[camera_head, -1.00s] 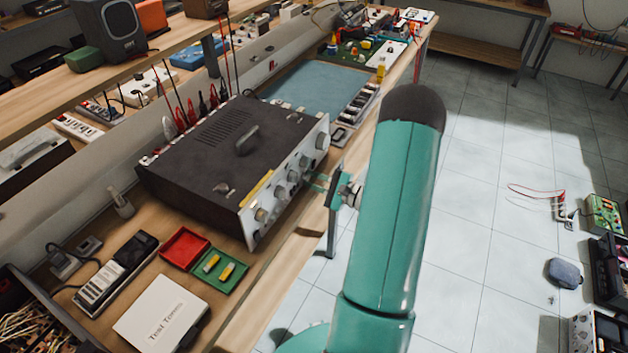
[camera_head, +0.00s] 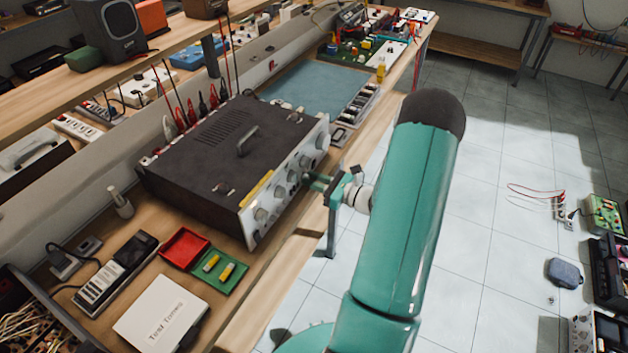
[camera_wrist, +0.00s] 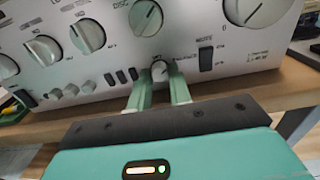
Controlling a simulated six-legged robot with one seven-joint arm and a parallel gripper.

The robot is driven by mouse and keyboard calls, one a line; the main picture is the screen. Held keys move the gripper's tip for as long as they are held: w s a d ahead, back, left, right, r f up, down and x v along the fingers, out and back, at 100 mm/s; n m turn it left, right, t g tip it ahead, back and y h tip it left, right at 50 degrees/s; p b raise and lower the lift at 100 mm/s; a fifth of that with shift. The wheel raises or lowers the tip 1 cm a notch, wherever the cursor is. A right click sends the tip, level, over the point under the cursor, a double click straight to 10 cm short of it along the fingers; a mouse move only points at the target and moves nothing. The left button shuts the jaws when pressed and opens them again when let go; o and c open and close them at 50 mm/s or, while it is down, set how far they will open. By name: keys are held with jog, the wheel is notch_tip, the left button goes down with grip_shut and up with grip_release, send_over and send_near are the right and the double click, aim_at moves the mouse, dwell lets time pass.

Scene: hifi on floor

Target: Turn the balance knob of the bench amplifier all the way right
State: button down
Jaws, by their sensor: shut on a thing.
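The bench amplifier (camera_head: 205,150) is a dark box with a silver front panel, standing on the wooden bench. In the wrist view its panel (camera_wrist: 110,63) fills the top. The balance knob (camera_wrist: 160,70), small and silver, sits low on the panel between larger knobs and a black switch. The print beside it is too small to read surely. My gripper (camera_wrist: 159,92) is shut on this knob, one green finger on each side. In the head view my gripper (camera_head: 309,180) reaches the panel from the right, and the knob cannot be made out there.
Larger knobs (camera_wrist: 88,36) sit above and left of the gripped knob. A row of small buttons (camera_wrist: 72,90) lies left of the fingers. A red tray (camera_head: 184,249) and a white box (camera_head: 160,313) stand on the bench in front.

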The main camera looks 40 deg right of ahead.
jog(key=m, duration=1)
jog(key=shift+m, duration=2.1)
jog(key=c, duration=1.3)
grip_release()
jog(key=shift+s, duration=0.1)
jog(key=v, duration=1.3)
jog(key=shift+s, duration=0.35)
jog(key=shift+d, duration=0.1)
